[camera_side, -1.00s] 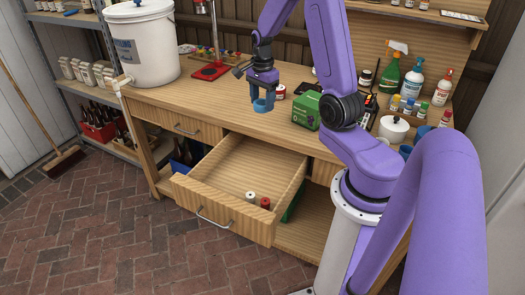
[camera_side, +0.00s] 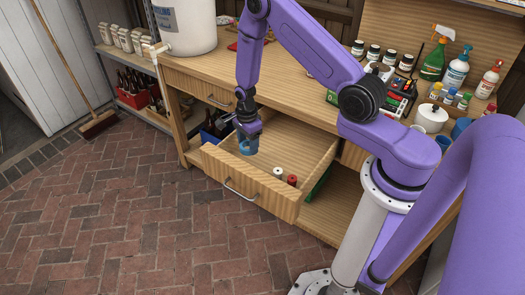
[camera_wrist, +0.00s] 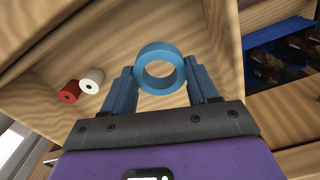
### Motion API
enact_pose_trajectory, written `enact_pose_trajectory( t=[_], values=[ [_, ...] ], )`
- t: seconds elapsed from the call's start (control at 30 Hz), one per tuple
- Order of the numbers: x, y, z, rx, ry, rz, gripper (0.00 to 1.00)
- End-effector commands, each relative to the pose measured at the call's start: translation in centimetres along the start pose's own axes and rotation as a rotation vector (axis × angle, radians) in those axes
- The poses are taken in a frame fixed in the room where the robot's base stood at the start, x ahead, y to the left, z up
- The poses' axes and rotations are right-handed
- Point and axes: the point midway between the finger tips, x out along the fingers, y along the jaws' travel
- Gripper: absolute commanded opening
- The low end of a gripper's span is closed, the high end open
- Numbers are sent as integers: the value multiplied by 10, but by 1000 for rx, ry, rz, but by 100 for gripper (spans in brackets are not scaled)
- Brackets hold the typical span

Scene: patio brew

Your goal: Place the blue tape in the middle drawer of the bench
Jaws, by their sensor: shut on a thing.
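The blue tape (camera_wrist: 160,68) is a ring between the two fingers of my gripper (camera_wrist: 162,85) in the wrist view. My gripper is shut on it. In the side view, my gripper (camera_side: 247,143) points down over the left part of the open drawer, and the tape (camera_side: 248,147) shows at its fingertips. The middle drawer (camera_side: 250,188) of the bench (camera_side: 203,64) is pulled out. I cannot tell whether the tape touches the drawer floor. A white spool (camera_side: 278,172) and a red spool (camera_side: 292,180) stand in the drawer, to the right of the tape.
The drawer's front and side walls surround my gripper. A closed drawer (camera_side: 218,101) is at the left. A white bucket (camera_side: 187,27), bottles and jars stand on the bench top. A blue crate (camera_side: 212,130) is beneath the bench. The drawer floor around the spools is mostly clear.

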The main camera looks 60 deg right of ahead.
Motion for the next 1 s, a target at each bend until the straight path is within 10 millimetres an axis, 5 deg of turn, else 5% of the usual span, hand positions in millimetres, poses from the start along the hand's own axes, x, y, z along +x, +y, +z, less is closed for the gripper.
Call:
enact_pose_trajectory(
  t=[0.5, 0.97, 1.0],
  values=[
    [50, 0, 0, -1, 0, 1, 29],
    [56, 0, 0, -1, 0, 0, 29],
    [56, 0, 0, -1, 0, -1, 65]
  ],
)
